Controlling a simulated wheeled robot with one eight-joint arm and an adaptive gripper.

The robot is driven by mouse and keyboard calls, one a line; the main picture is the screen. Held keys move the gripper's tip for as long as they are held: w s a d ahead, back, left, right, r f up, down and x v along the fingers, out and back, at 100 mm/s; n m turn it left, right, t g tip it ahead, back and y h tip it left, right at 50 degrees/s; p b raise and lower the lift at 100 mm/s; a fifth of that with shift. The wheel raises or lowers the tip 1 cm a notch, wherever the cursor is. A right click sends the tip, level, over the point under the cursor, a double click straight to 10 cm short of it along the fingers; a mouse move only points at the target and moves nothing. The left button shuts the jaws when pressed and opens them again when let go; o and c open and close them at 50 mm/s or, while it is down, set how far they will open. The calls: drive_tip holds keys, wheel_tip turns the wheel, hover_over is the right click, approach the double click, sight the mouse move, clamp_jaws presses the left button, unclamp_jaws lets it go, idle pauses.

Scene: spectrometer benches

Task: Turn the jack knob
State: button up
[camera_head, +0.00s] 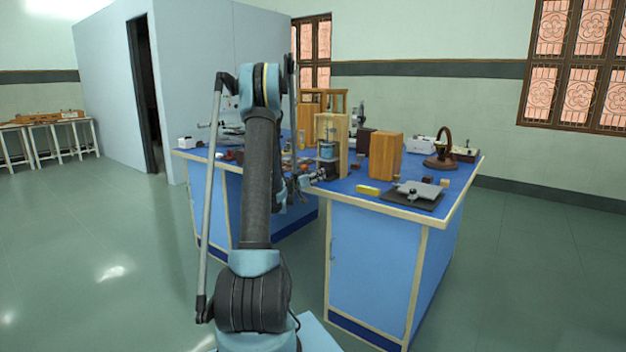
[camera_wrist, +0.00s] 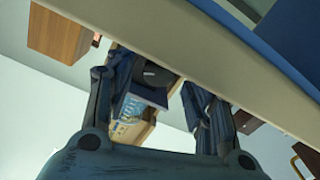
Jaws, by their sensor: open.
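What looks like the jack is a low grey-topped device (camera_head: 420,189) on a dark base, near the front right corner of the blue bench in the head view. Its knob is too small to make out with certainty. My gripper (camera_head: 318,178) is at the bench's front edge, left of the jack and apart from it, partly hidden by my arm. In the wrist view my gripper (camera_wrist: 156,80) is open, with nothing held between its fingers. A dark object and a wooden piece with a blue-and-white part show beyond the fingers. The jack cannot be made out in the wrist view.
The blue bench (camera_head: 340,205) has a pale edge. A yellow block (camera_head: 367,190) lies between my gripper and the jack. A wooden box (camera_head: 385,156) and a wooden case (camera_head: 330,130) stand behind. A dark ring-shaped device (camera_head: 443,150) is at right. Open floor surrounds the bench.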

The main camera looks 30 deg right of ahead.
drive_tip(key=v, duration=1.2)
drive_tip(key=shift+w, duration=0.1)
drive_tip(key=s+a+m, duration=0.2)
drive_tip(key=a+m, duration=0.2)
drive_tip(key=x, duration=1.7)
drive_tip(key=shift+d+f, duration=0.1)
drive_tip(key=shift+f, duration=0.05)
drive_tip(key=c, duration=1.1)
